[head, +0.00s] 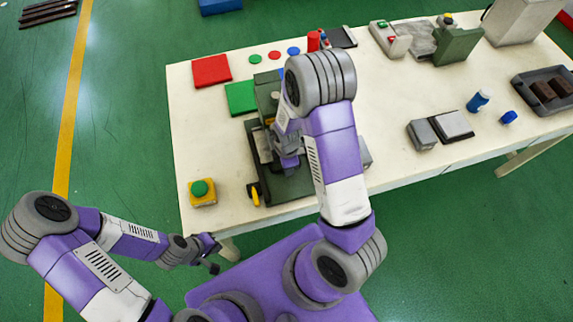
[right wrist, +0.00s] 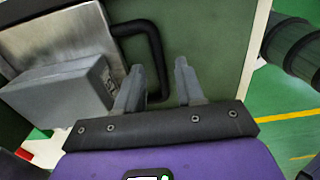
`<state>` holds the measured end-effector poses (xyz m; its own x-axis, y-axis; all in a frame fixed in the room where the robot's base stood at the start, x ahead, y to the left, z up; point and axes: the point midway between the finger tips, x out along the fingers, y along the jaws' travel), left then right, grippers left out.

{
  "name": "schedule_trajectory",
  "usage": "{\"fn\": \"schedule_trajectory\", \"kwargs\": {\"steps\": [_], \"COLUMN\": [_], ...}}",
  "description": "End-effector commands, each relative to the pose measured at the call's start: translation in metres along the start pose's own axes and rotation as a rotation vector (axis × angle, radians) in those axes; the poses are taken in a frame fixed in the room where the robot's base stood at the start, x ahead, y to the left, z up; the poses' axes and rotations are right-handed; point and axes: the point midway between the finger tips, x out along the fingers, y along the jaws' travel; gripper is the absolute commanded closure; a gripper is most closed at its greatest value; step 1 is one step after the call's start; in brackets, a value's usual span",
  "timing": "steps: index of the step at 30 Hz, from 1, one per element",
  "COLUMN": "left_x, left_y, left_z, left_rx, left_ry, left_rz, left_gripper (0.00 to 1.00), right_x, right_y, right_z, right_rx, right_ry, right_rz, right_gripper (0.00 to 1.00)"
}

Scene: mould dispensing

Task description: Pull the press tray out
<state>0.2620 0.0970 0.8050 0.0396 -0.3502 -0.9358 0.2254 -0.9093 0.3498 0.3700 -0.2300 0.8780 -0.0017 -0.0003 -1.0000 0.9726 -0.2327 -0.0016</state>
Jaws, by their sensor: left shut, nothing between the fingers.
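The press (head: 290,188), dark green, stands at the table's left front, largely hidden by my right arm. In the right wrist view the press tray (right wrist: 88,35) is a silvery metal plate with a black bar handle (right wrist: 155,50). A grey block (right wrist: 60,88) lies over the tray's near part. My right gripper (right wrist: 158,80) is open, with the handle's bar between its two fingers and a gap visible on the right side. In the head view its fingers are hard to make out. My left gripper (head: 212,256) is shut and empty, low in front of the table's left corner.
A green button on a yellow box (head: 203,193) sits at the white table's (head: 400,175) left front corner. Red (head: 211,70) and green (head: 240,98) squares lie behind the press. A grey device (head: 421,135) and blue bottle (head: 478,101) stand to the right.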

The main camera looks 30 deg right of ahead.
Motion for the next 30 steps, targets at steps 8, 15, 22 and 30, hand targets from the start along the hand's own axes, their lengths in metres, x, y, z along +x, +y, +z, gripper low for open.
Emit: {"fn": "schedule_trajectory", "kwargs": {"steps": [8,15,22,30], "left_x": [0.0003,0.0003,0.0003,0.0010], "left_y": [0.0000,0.0000,0.0000,-0.0003], "left_z": [-0.0002,-0.0003,-0.0002,-0.0003], "left_rx": [0.000,0.000,0.000,0.000], "left_ry": [0.000,0.001,0.001,0.001], "left_rz": [0.000,0.000,0.000,0.000], "left_gripper": [1.00,1.00,1.00,1.00], "right_x": [0.0045,0.0043,0.0042,0.0045], "right_y": [0.0002,0.0002,0.0002,0.0028], "right_z": [-0.0004,-0.0003,-0.0003,-0.0069], "right_rx": [0.000,0.001,0.002,-0.009], "right_ry": [0.001,0.001,0.001,0.001], "right_rz": [0.001,0.001,0.001,0.002], "right_gripper": [0.62,0.90,1.00,1.00]}}
